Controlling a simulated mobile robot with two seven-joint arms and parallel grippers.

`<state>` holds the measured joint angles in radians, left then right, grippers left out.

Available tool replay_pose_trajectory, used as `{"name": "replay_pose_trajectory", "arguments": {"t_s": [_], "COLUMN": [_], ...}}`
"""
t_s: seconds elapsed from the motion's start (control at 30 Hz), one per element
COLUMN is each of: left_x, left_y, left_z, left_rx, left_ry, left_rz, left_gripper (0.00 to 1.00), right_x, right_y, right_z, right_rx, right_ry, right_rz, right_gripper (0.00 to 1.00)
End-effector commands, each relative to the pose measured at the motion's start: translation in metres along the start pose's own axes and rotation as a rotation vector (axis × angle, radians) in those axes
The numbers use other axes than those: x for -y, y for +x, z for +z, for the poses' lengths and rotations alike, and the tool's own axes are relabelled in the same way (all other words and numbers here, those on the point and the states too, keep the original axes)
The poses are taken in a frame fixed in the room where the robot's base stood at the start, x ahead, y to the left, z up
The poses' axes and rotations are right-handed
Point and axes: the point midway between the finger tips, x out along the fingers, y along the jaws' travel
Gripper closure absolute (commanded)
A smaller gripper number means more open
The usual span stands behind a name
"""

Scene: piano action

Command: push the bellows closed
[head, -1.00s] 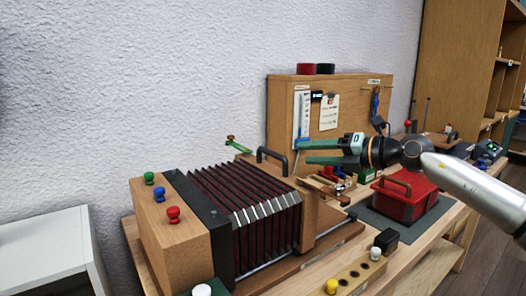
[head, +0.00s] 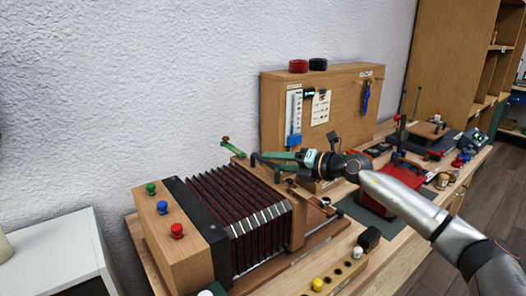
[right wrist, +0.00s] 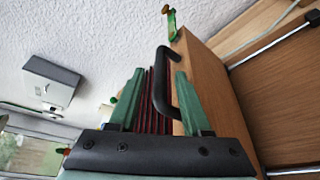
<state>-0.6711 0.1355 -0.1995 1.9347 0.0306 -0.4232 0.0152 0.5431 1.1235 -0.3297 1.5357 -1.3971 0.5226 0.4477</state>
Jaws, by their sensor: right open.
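The bellows (head: 238,215) have dark red pleats with metal-edged corners and stand spread open between a wooden block with a black strip at the left and a wooden end board (head: 298,220) at the right. The pleats also show in the right wrist view (right wrist: 149,98). A black arched handle (right wrist: 164,82) is fixed on the end board. My right gripper (head: 277,160) is open at the handle, its green fingers pointing left. In the right wrist view the handle lies between the fingers, nearer one; contact cannot be told. My left gripper is not in view.
Green, blue and red knobs (head: 177,231) top the left block. A wooden panel (head: 340,112) with hanging tools stands behind. A rail with a yellow knob (head: 317,284) lies in front. A red box (head: 399,172) sits to the right, partly behind my arm.

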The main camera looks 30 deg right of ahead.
Motion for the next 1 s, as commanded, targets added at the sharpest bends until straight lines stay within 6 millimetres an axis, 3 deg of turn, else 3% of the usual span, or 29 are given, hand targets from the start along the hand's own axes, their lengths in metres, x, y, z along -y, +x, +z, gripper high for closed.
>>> {"name": "replay_pose_trajectory", "arguments": {"t_s": [0.3,0.7,1.0], "left_x": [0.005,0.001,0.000], "left_y": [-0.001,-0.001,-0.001], "left_z": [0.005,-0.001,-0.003], "left_rx": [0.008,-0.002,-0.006], "left_ry": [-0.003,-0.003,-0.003], "left_rz": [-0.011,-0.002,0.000], "left_gripper": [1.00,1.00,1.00], "right_x": [0.001,0.001,0.001], "right_y": [0.039,0.045,0.045], "right_z": [0.000,0.000,0.000], "right_rx": [0.002,0.001,0.001], "right_ry": [0.001,-0.001,0.000], "right_rz": [0.002,-0.001,-0.001], "right_gripper": [0.52,0.52,0.83]}}
